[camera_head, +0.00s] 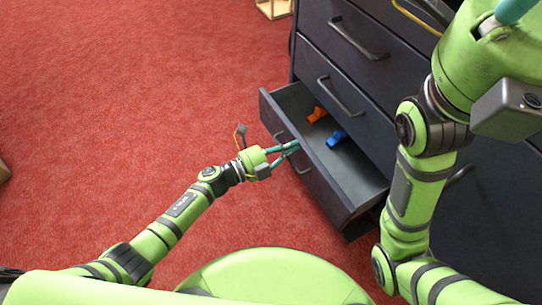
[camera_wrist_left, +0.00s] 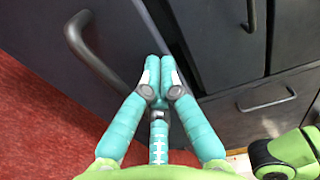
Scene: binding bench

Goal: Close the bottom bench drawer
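The bottom bench drawer (camera_head: 345,174) stands pulled out of the dark bench in the head view, with its grey inside showing. Its front carries a curved bar handle (camera_wrist_left: 92,52), seen at the upper left in the left wrist view. My left gripper (camera_head: 297,146) is at the drawer front, close to the handle. Its teal fingers (camera_wrist_left: 158,72) meet at the tips with nothing seen between them. Whether they touch the front I cannot tell. My right gripper (camera_head: 515,10) shows only a teal piece at the top right edge; its fingertips are out of view.
An orange item (camera_head: 317,114) and a blue item (camera_head: 336,137) lie inside the drawer. The drawers above, with bar handles (camera_head: 341,95), are shut. Red carpet (camera_head: 130,90) is open floor to the left. A small wooden item (camera_head: 272,8) stands at the top.

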